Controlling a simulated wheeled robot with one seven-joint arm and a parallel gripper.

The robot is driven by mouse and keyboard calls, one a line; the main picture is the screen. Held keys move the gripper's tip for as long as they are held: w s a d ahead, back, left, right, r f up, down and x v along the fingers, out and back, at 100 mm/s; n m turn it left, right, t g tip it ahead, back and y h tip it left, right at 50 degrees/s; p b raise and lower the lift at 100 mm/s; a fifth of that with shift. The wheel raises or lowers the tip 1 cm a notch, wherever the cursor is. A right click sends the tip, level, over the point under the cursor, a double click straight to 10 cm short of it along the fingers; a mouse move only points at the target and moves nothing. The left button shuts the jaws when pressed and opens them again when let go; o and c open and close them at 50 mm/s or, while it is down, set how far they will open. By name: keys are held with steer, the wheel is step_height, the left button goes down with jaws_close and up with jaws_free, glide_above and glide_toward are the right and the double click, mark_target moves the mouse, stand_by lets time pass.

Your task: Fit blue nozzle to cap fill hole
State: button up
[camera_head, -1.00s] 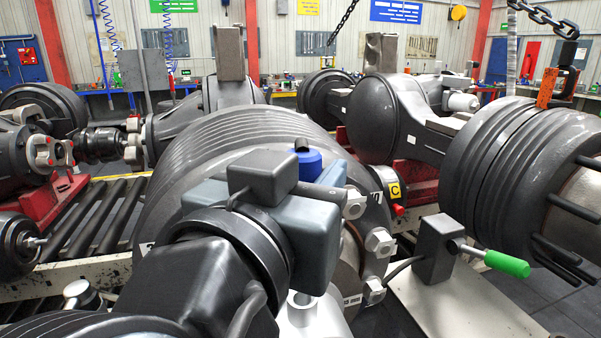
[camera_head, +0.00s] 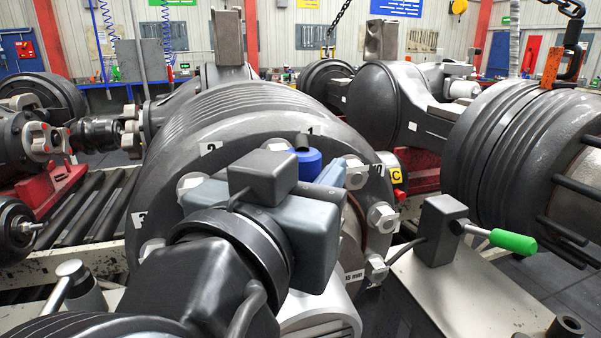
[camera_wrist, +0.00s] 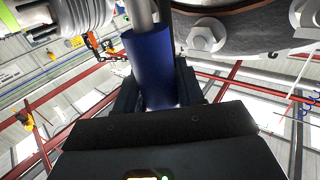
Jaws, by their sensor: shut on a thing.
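The blue nozzle (camera_head: 308,162) shows behind my wrist in the head view, with a dark top. In the wrist view it is a blue cylinder (camera_wrist: 150,62) with a grey metal rod or tube at its upper end. My gripper (camera_wrist: 157,92) is shut on it, with dark fingers on both sides. The large hub (camera_head: 235,130) stands just beyond my wrist, its bolted face partly covered by my arm. Its rim and a nut (camera_wrist: 206,36) show at the upper right of the wrist view, apart from the nozzle. The cap's fill hole cannot be made out.
A grey box with a green-handled lever (camera_head: 510,239) stands on a pale bench at the right. Another ribbed drum (camera_head: 515,180) is at the right, under a hanging chain (camera_head: 555,8). Axle housings and a roller conveyor (camera_head: 85,210) lie behind and left.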

steer(key=shift+f+b, duration=1.5)
steer(key=shift+f, duration=0.3)
steer(key=o, duration=1.2)
steer(key=shift+s, duration=0.1)
steer(key=b+v, duration=0.1)
steer(key=v, duration=0.6)
steer(key=shift+s, duration=0.3)
steer(key=shift+a, duration=0.15)
